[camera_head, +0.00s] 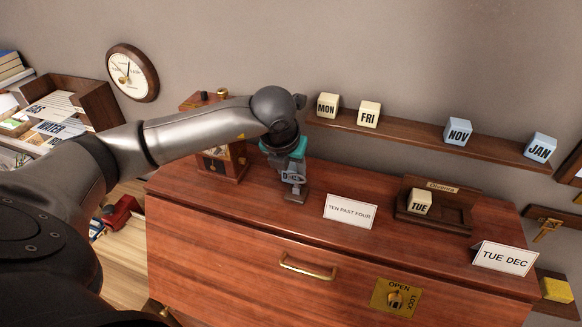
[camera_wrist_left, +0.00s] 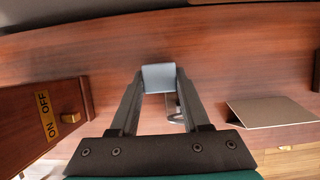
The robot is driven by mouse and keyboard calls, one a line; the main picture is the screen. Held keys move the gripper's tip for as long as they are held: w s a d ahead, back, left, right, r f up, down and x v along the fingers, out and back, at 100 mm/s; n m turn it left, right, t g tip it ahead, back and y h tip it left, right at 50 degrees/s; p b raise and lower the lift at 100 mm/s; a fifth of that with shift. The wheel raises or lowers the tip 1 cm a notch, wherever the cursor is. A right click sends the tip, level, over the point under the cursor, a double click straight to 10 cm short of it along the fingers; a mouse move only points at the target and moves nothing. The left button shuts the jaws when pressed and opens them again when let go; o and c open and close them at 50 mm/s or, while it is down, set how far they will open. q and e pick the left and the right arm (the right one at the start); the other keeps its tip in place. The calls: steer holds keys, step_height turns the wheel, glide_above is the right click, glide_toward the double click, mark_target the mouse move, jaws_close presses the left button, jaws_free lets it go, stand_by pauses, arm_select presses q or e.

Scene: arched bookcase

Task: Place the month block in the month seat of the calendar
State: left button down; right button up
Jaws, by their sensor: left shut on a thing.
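My left gripper (camera_head: 293,180) points down over the top of the wooden cabinet, between the small clock box and a white card. It is shut on a pale blue block (camera_wrist_left: 159,77), held between the fingertips in the left wrist view. In the head view the block is mostly hidden by the gripper; its lettering is too small to read surely. The calendar (camera_head: 466,228) stands on the cabinet to the right, apart from the gripper. A cream TUE block (camera_head: 419,202) sits in its left seat; the right seat is empty. My right gripper is out of view.
A white TEN PAST FOUR card (camera_head: 350,211) stands between gripper and calendar. A TUE DEC card (camera_head: 503,258) stands right of the calendar. A wall shelf (camera_head: 410,137) holds MON, FRI, NOV and JAN blocks. The clock box (camera_wrist_left: 45,125) has an ON/OFF switch.

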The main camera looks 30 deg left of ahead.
arm_select(q)
steer(key=shift+c, duration=1.9)
jaws_free()
steer(key=shift+f, duration=0.1)
